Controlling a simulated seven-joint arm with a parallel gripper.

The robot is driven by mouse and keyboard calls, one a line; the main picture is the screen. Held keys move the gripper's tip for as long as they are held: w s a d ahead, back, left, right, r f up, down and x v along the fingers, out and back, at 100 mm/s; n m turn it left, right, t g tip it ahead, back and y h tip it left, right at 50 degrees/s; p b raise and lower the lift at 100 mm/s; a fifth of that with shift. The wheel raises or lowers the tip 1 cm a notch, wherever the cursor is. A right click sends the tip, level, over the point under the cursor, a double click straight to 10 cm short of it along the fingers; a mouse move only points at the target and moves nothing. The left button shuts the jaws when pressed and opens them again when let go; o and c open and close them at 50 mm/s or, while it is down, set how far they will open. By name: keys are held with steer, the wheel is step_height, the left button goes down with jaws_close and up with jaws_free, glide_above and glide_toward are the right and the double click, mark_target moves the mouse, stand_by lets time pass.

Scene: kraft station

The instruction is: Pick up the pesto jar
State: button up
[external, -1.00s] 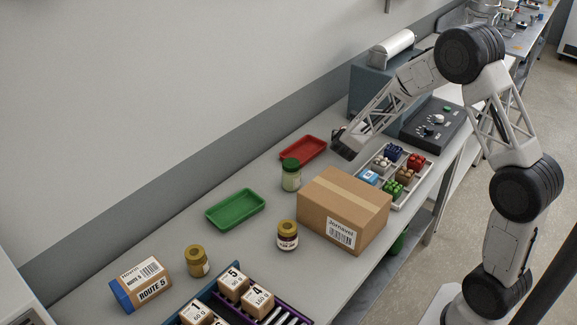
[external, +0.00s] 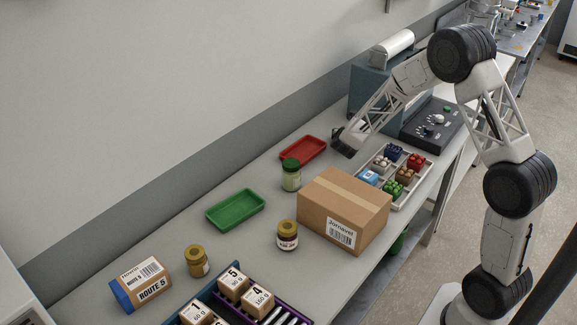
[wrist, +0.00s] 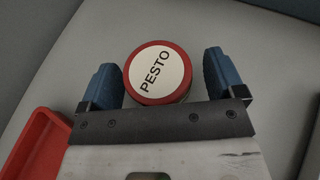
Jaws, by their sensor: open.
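The pesto jar (wrist: 157,72) shows from above in the wrist view, with a round red lid and a white label reading PESTO. My gripper (wrist: 161,80) is open, with one blue finger on each side of the lid and a visible gap at each side. I cannot tell how far down the fingers reach beside the jar. In the external view my gripper (external: 345,143) is low over the bench, right of the red tray. The pesto jar is not clearly visible there, apparently hidden by my gripper.
The red tray (external: 303,150) lies close by; it also shows in the wrist view (wrist: 35,143). A green-lidded jar (external: 291,175), a carton (external: 340,215) and a compartment tray (external: 431,161) stand nearer the camera. A teal machine (external: 362,90) stands behind my gripper.

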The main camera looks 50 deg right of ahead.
steer(key=c, duration=1.1)
steer(key=shift+r, duration=0.15)
steer(key=shift+r, duration=4.85)
